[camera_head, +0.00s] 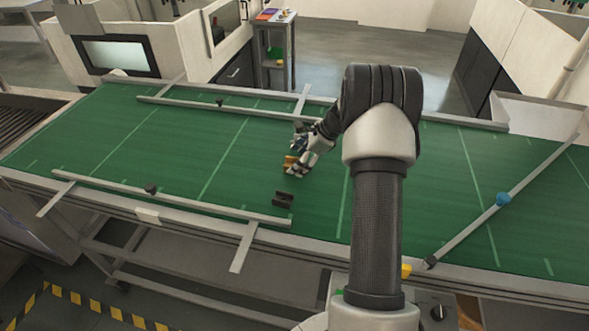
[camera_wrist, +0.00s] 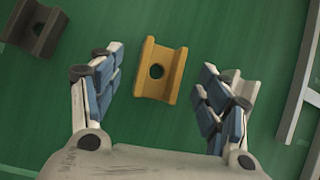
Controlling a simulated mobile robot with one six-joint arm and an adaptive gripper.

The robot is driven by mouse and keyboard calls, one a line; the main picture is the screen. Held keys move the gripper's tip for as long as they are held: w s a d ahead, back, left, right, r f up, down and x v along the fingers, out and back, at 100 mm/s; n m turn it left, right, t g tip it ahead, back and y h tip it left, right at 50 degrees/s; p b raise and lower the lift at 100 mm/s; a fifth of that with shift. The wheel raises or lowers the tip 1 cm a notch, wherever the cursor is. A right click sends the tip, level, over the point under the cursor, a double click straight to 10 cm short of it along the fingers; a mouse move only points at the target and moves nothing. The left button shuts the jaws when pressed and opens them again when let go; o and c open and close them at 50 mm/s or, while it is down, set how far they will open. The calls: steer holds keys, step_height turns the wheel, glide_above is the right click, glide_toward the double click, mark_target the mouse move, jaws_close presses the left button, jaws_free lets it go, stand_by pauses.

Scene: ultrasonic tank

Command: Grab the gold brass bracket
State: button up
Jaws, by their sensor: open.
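The gold brass bracket (camera_wrist: 160,71) lies on the green conveyor belt in the wrist view, a channel-shaped piece with a round hole in its middle. My gripper (camera_wrist: 163,72) is open, with one blue-padded finger on each side of the bracket and a gap to both. In the head view, the bracket (camera_head: 290,161) shows as a small gold patch on the belt, partly hidden by my gripper (camera_head: 294,168). I cannot tell the height of the fingertips above the belt.
A dark bracket (camera_head: 283,199) lies on the green belt (camera_head: 235,165); it also shows in the wrist view (camera_wrist: 36,27). A pale piece (camera_wrist: 241,88) is partly hidden behind the right finger. Metal guide rails (camera_head: 180,197) run along the belt. The belt's left part is clear.

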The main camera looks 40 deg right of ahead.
steer(key=shift+w+a+f, duration=0.2)
steer(key=shift+w+f, duration=0.1)
steer(key=shift+f, duration=0.3)
steer(key=shift+r, duration=0.1)
jaws_close()
stand_by(0.4)
